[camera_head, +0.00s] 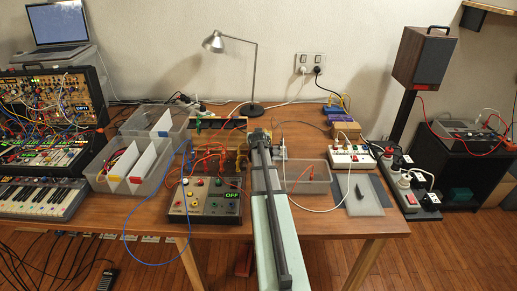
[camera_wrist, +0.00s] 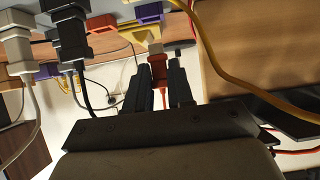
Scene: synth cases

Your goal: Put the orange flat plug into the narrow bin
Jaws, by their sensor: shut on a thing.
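In the wrist view, my gripper (camera_wrist: 164,68) is shut on an orange-red plug (camera_wrist: 159,72). The plug sits between the two dark fingers, with a pale tip beyond them. In the head view, my arm reaches over the table and hides the fingers and plug. Several clear bins stand on the table: a divided one (camera_head: 97,181) at left, one behind it (camera_head: 127,125), and a small one (camera_head: 300,187) just right of my arm. I cannot tell which is the narrow bin.
A grey panel box (camera_head: 207,209) with coloured jacks stands left of my arm. A white power strip (camera_head: 350,160) and grey mat (camera_head: 365,205) lie to the right. A lamp (camera_head: 253,75) stands behind. Loose cables cross the table and wrist view.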

